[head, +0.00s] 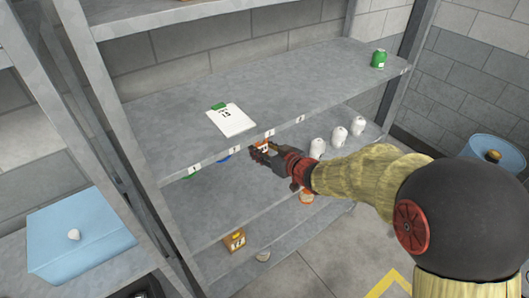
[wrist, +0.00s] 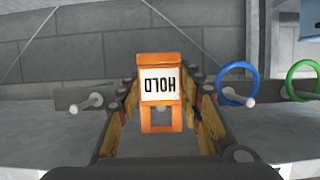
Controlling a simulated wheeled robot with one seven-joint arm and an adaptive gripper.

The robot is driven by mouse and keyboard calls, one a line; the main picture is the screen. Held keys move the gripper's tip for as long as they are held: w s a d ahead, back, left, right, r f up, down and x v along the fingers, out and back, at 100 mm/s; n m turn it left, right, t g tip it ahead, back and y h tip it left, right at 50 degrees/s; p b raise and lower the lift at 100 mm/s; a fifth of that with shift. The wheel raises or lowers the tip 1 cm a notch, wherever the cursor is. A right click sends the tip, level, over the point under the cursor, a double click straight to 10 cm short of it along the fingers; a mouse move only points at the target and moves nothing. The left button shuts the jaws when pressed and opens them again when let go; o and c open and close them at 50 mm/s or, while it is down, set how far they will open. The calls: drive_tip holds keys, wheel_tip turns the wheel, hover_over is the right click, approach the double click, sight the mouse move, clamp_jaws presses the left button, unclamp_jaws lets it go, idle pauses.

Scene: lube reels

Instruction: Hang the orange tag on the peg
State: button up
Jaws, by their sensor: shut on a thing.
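My gripper (head: 258,150) is shut on the orange tag (head: 264,144) at the front edge of the middle shelf. In the wrist view the tag (wrist: 160,62) stands between the fingertips (wrist: 160,98), with a white label reading HOLD upside down. A bare peg with a white tip (wrist: 96,101) sticks out to the left of the tag there, apart from it. To the right, another peg (wrist: 248,102) carries a blue ring (wrist: 237,84). A green ring (wrist: 303,80) hangs farther right. I cannot tell whether a peg is behind the tag.
A clipboard (head: 232,120) lies on the middle shelf, and a green jar (head: 379,59) stands at its right end. Several white bottles (head: 339,137) and a small orange box (head: 235,240) are below. A blue bin (head: 80,238) is at left, a blue drum (head: 494,158) at right.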

drive_tip(key=shift+r+b+x, duration=0.1)
drive_tip(key=shift+b+x, duration=0.2)
drive_tip(key=shift+x, duration=0.85)
drive_tip(key=shift+r+b+x, duration=0.15)
drive_tip(key=shift+b+x, duration=0.15)
drive_tip(key=shift+x, duration=0.85)
drive_tip(key=shift+w+a, duration=0.1)
drive_tip(key=shift+w, duration=0.05)
drive_tip(key=o, duration=0.9)
drive_tip(key=shift+o, duration=0.2)
drive_tip(key=v, duration=1.2)
